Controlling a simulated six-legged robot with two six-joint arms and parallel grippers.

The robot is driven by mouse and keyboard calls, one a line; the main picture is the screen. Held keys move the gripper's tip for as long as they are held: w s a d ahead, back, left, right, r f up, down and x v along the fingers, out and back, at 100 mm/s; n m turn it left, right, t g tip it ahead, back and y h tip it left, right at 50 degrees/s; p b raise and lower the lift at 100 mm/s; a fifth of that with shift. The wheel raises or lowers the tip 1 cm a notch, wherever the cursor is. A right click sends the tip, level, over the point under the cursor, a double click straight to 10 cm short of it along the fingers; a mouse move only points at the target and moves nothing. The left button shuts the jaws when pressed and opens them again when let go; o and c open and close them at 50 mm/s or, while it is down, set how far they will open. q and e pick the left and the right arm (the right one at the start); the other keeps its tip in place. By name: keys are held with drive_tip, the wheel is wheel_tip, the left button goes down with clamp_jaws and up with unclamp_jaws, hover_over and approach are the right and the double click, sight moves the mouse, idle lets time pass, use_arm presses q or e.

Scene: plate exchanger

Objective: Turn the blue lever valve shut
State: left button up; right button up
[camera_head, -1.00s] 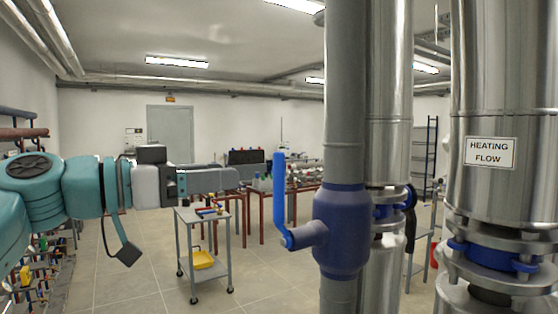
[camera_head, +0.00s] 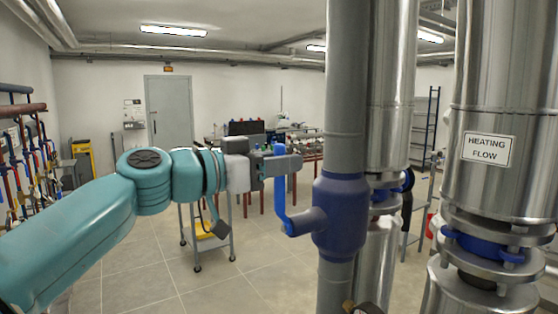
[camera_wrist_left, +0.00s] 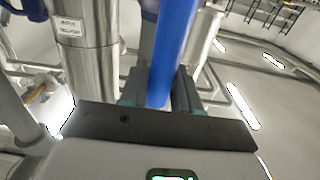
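The blue lever (camera_head: 280,205) stands upright, parallel to the grey vertical pipe (camera_head: 347,90). Its foot bends right into the stem of the blue valve body (camera_head: 340,215) on that pipe. My left gripper (camera_head: 283,165) is at the lever's upper part, with one finger across its front and the lever's tip showing just above. In the left wrist view the lever (camera_wrist_left: 172,50) runs between the two fingers (camera_wrist_left: 158,92), close to both. I cannot tell whether the fingers press on it. My right gripper is in neither view.
A large steel pipe (camera_head: 490,90) with a "HEATING FLOW" sign (camera_head: 487,148) stands to the right, and another steel pipe (camera_head: 391,90) stands behind the valve. A grey trolley (camera_head: 229,247) is behind my left arm. The tiled floor left of the valve is open.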

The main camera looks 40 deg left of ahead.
use_arm(q)
clamp_jaws()
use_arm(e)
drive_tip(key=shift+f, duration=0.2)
